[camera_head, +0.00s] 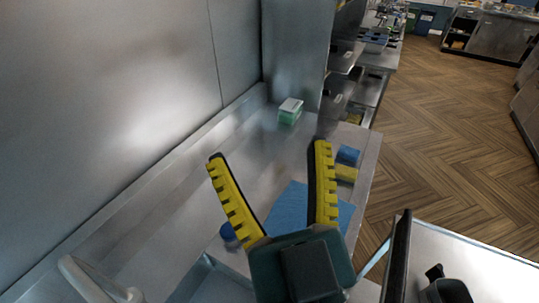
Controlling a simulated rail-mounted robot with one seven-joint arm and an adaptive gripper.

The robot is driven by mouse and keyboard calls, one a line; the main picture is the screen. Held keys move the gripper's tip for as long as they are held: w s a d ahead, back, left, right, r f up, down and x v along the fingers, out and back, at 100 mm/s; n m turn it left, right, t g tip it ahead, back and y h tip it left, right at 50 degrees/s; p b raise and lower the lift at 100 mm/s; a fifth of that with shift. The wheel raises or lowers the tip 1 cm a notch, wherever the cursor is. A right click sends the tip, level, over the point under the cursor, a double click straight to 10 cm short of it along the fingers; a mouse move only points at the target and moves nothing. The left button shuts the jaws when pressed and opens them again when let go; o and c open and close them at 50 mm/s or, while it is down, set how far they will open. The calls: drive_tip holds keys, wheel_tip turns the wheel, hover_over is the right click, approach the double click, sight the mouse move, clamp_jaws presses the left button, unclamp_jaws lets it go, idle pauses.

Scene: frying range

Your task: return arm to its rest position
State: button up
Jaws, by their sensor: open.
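My gripper (268,162) is in the lower middle of the head camera view, with two yellow-and-black fingers spread apart on a dark green body. It is open and nothing is between the fingers. It appears above a metal counter (245,155). The gripper body hides part of the counter below it. The rest of my arm cannot be made out clearly.
On the counter are a green-and-white box (290,111), a blue cloth or mat (288,208), a blue sponge (348,155) and a yellow sponge (346,173). A metal wall (120,90) stands at left. A black container (447,291) is lower right. Wooden floor (450,130) is open at right.

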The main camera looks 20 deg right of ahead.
wheel_tip(320, 180, up, 20)
drive_tip(key=p, duration=1.9)
drive_tip(key=shift+p, duration=0.4)
drive_tip(key=shift+f, duration=0.1)
